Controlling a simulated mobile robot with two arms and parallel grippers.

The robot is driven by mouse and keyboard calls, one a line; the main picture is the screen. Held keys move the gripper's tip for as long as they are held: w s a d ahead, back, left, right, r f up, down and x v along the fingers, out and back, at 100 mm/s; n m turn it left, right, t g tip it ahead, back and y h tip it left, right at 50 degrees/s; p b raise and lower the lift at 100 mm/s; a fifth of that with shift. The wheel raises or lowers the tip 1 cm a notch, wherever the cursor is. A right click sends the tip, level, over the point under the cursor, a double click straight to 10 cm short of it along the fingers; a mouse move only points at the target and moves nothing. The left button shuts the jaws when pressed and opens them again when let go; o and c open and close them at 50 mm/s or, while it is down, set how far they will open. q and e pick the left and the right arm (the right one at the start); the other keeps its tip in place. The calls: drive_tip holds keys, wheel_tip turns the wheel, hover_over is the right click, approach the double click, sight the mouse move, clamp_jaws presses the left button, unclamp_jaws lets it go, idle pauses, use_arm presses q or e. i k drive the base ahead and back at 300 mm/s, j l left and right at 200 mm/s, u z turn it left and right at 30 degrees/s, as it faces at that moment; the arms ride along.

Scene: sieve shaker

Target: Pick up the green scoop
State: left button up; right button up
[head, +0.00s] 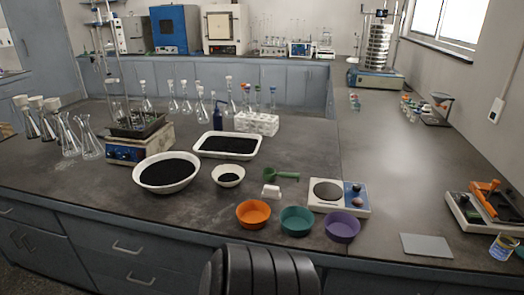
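The green scoop (282,174) lies on the dark bench top in the head view, near the middle. It is right of the small white bowl of black grains (228,176) and behind a small pale block (271,191). Its handle points right, toward the white balance with a round plate (338,196). Nothing covers the scoop. Neither of my grippers shows in this view. A dark ribbed shape stands at the bottom centre, in front of the bench edge; I cannot tell which part it is.
Orange (253,213), teal (297,220) and purple (342,226) bowls stand along the front edge. A large white bowl of black grains (166,173) and a white tray (227,145) are to the left. A grey plate (427,245) lies right. The bench behind the balance is clear.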

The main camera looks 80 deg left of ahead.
sight(270, 175)
drive_tip(key=u, duration=2.35)
